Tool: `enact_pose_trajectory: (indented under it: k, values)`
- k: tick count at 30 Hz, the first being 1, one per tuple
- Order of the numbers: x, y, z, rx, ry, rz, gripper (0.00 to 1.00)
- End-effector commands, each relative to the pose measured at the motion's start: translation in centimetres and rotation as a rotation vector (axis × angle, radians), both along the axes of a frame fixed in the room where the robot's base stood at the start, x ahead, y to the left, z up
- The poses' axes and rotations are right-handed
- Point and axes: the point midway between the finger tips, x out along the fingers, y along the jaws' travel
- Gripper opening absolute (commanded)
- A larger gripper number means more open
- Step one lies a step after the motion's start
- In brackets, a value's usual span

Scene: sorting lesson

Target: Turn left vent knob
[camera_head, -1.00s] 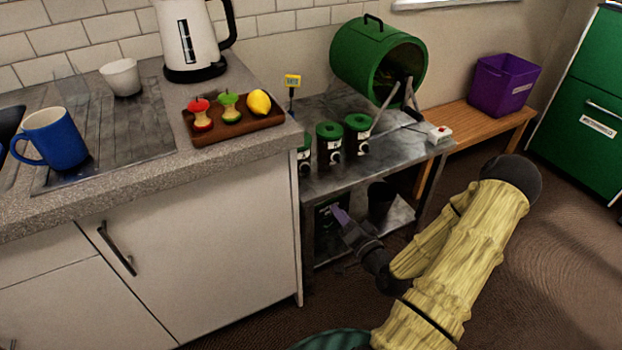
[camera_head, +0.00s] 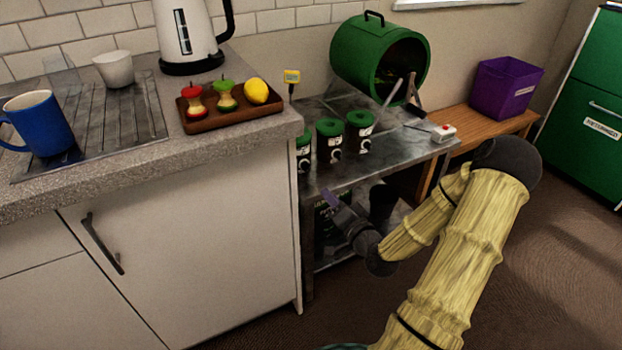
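Three dark canisters with green lids stand in a row on the metal table, each with a small pale knob low on its front. The left canister (camera_head: 304,141) is partly hidden by the counter's corner, and its knob (camera_head: 303,162) shows just at the counter's edge. The middle canister (camera_head: 328,136) and right canister (camera_head: 359,126) are in fuller view. My gripper (camera_head: 331,198), with a purple fingertip, is below and in front of the canisters, near the table's front edge. It appears apart from the knobs. Its finger opening is too small to make out.
The counter (camera_head: 250,140) with its wooden tray (camera_head: 230,118) blocks the left side. A dark bin (camera_head: 383,200) sits below, behind my gripper.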

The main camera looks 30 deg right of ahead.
Motion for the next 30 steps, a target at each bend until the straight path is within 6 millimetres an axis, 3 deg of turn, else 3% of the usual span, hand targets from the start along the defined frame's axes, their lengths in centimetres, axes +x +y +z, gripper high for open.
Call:
enact_pose_trajectory:
  k: [18,24,30]
  values:
    - [10.7,0.4,0.0,-0.001,-0.004,0.000,0.30]
    - [12.2,0.4,0.1,0.000,-0.001,-0.002,0.30]
    - [12.3,0.4,0.1,0.001,0.000,-0.001,0.30]
